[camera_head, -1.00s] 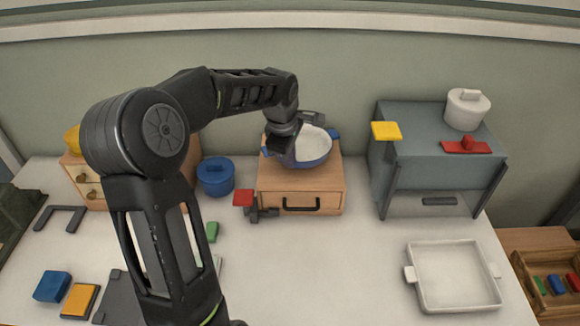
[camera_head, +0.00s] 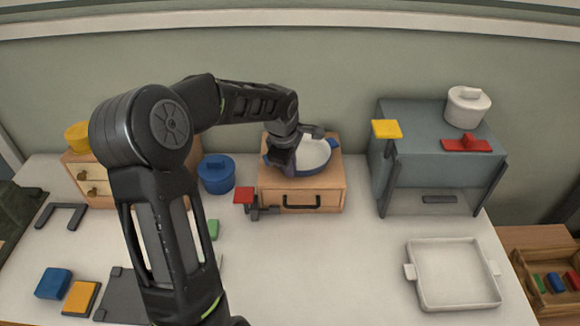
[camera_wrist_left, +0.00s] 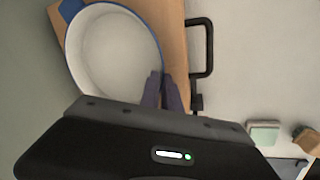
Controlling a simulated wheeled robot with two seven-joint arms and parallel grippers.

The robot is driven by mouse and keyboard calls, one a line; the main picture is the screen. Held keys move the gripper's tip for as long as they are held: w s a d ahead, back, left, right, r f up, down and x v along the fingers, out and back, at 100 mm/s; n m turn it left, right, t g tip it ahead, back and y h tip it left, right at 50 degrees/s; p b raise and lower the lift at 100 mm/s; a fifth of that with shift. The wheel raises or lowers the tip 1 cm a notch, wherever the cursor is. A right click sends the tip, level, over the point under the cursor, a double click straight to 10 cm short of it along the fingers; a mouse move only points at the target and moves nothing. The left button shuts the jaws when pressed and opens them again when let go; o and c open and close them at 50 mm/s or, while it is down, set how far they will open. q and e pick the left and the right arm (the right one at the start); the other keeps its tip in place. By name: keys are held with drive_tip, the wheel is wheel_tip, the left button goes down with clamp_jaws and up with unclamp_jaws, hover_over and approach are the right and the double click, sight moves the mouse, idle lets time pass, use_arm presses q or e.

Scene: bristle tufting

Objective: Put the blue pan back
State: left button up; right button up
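The blue pan (camera_head: 318,155) has a white inside and small blue handles. It is level on or just above the top of a small wooden drawer box (camera_head: 330,183); I cannot tell if its base fully touches. It also shows in the left wrist view (camera_wrist_left: 112,50), with one handle at the upper left. My left gripper (camera_head: 283,160) is at the pan's left side. In the left wrist view its fingers (camera_wrist_left: 162,92) are close together at the rim, opposite the visible handle, shut on the pan's near handle, which they hide. My right gripper is out of view.
A red-topped lever (camera_head: 244,196) is at the box's front left. A grey oven (camera_head: 425,160) carries a white pot (camera_head: 467,108). A white tray (camera_head: 455,275) lies front right.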

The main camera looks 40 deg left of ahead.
use_arm(q)
drive_tip(key=o, duration=0.3)
drive_tip(key=shift+r, duration=0.1)
drive_tip(key=shift+s+r, duration=0.1)
drive_tip(key=shift+r, duration=0.45)
drive_tip(key=b+v, duration=0.1)
drive_tip(key=v, duration=1)
